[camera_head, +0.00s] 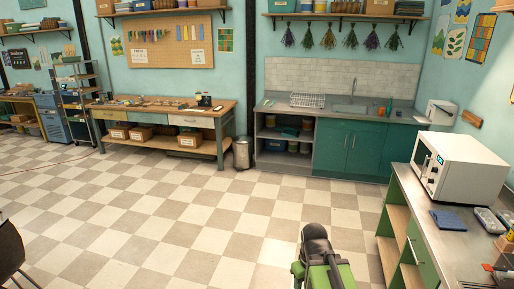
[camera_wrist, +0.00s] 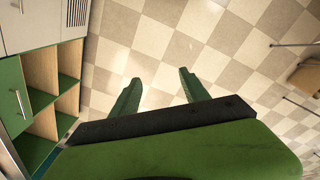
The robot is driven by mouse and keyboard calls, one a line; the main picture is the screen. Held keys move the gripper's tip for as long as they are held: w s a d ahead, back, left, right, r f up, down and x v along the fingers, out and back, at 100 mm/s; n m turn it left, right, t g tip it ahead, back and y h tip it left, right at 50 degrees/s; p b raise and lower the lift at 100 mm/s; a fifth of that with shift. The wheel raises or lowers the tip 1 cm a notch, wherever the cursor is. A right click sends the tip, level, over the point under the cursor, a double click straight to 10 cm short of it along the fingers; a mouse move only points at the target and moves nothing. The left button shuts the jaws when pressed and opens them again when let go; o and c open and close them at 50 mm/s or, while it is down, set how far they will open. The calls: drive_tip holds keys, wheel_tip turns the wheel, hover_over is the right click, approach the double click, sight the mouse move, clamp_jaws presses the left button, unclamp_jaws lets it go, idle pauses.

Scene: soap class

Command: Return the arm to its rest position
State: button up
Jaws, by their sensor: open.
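My gripper (camera_wrist: 158,88) shows in the wrist view with its two green fingers spread apart. Nothing is between them, and the checkered floor shows through the gap. In the head view part of my green and black arm (camera_head: 322,262) stands at the bottom, right of centre, over the floor. The fingers cannot be made out in the head view.
A green counter (camera_head: 440,232) with a white microwave (camera_head: 462,165) stands close on the right. Its open shelves (camera_wrist: 62,95) show at left in the wrist view. A chair (camera_head: 12,250) is at the lower left. The checkered floor (camera_head: 180,215) between is clear.

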drive_tip(key=shift+s+a+m+g, duration=0.15)
drive_tip(key=shift+s+m, duration=0.15)
drive_tip(key=shift+m, duration=0.75)
drive_tip(key=shift+s+a+m+g, duration=0.15)
drive_tip(key=shift+s+m, duration=0.15)
drive_tip(key=shift+m, duration=0.75)
drive_tip(key=shift+d, duration=0.1)
